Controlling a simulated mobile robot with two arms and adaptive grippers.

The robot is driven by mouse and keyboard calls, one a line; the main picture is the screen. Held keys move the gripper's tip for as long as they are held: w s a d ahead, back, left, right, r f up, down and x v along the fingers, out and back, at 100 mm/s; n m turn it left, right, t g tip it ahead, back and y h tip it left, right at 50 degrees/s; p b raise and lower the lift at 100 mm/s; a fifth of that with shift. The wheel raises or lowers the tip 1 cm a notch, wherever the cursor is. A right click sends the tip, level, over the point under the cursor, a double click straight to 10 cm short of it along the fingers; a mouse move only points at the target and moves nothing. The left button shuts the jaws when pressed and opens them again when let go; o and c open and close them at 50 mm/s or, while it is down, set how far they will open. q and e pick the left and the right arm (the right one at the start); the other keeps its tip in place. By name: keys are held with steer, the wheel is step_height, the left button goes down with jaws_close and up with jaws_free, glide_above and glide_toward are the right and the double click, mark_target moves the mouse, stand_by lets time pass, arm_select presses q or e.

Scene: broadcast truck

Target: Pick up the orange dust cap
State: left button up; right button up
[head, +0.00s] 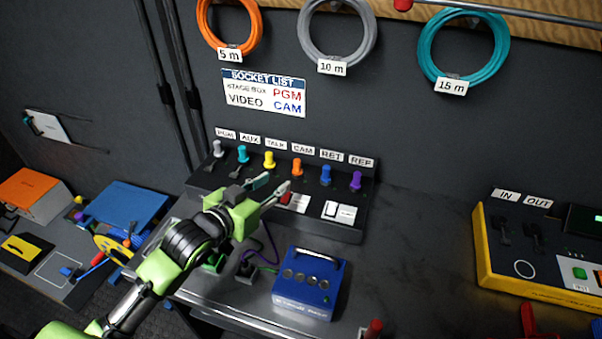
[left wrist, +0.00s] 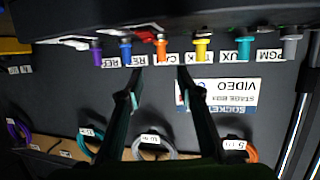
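The orange dust cap (head: 297,167) stands on the sloped socket panel, in the row under the CAM label. In the left wrist view, which is upside down, the orange cap (left wrist: 162,48) shows ahead of the gap between my fingertips. My left gripper (head: 272,184) is open and empty, in front of the panel and a little left of and nearer than the cap. Its two fingers also show in the left wrist view (left wrist: 159,76), spread apart and not touching the cap. My right gripper is not in view.
Yellow (head: 269,160) and blue (head: 326,175) caps flank the orange one; white, teal and purple caps share the row. A blue box (head: 308,300) stands on the bench in front. A yellow-edged unit (head: 520,280) stands at right. Coiled cables hang on the wall.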

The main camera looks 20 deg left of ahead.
mark_target(295, 168)
arm_select(q)
steer(key=x, duration=0.8)
steer(key=shift+w+p, duration=0.35)
steer(key=shift+p, duration=0.05)
steer(key=shift+x, duration=2.25)
steer(key=shift+f, duration=0.15)
jaws_close()
